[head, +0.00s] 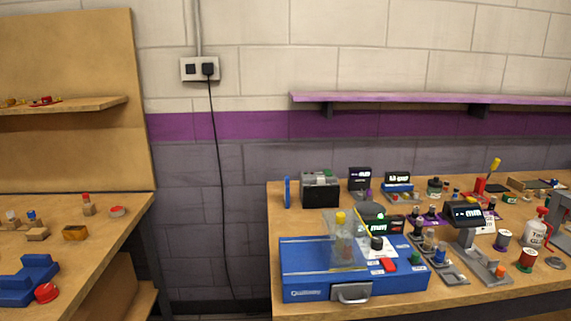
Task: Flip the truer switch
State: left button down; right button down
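Neither of my grippers is in view. A wide blue box (300,258) with a white top panel and a grey front latch stands at the front left of the right workbench. A red part (389,265) and a green part (415,259) sit on its top right. A grey stand with a lit display (465,214) is to its right. I cannot tell for sure which device is the truer, or which part is its switch and how it is set.
The right workbench (458,296) is crowded with small devices, spools and bottles. A white bottle (536,232) is near its right end. A gap of wall and floor separates it from the left bench (110,233). A purple shelf (420,98) hangs above.

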aim_at(387, 263)
jog(key=z, duration=1.65)
jog(key=i, duration=0.45)
jog(key=u, duration=1.2)
